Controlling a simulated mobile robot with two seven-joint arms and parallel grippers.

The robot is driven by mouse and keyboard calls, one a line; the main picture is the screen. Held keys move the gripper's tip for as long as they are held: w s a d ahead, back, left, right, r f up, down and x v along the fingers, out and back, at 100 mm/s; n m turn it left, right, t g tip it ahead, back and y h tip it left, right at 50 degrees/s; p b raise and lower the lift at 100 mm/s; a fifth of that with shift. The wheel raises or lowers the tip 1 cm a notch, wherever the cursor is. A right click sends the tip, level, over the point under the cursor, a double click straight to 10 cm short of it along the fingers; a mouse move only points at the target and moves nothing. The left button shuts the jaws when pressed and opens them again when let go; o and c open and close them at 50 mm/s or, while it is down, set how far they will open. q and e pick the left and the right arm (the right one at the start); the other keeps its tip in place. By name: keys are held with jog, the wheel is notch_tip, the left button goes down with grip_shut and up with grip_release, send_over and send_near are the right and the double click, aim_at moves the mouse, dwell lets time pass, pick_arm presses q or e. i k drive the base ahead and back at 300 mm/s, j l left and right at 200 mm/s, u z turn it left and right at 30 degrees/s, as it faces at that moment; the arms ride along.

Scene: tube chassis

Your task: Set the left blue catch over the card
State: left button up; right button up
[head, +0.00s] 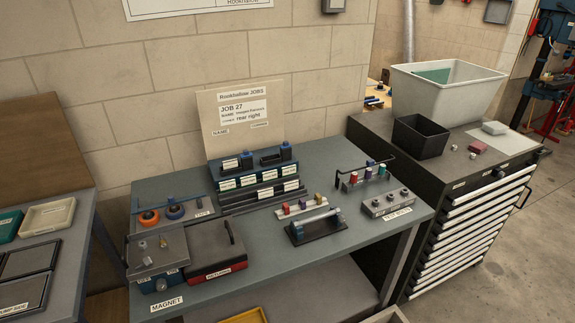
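A dark rack (258,187) stands at the back of the grey-green workbench (250,245). Small blue parts, perhaps the catches, show on its top: one at the left (247,160) and one at the right (286,151). White labels or cards sit on the rack's front rows; which one is the task's card, and whether a catch lies over it, I cannot tell at this size. A board (240,120) headed "JOBS" with a "JOB 27" sheet stands behind the rack. Neither of my grippers is in view.
A black stand with a pale tube (315,221) sits at the bench's middle front. A grey box (158,254) and a red-and-black case (213,250) stand at left. Orange and blue rings (149,217) lie behind them. A drawer cabinet (470,225) stands at right.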

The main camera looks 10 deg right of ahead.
aim_at(246, 153)
jog(key=i+l+u, duration=0.2)
jog(key=u, duration=0.2)
jog(key=i+l+u, duration=0.1)
jog(key=l+u, duration=0.3)
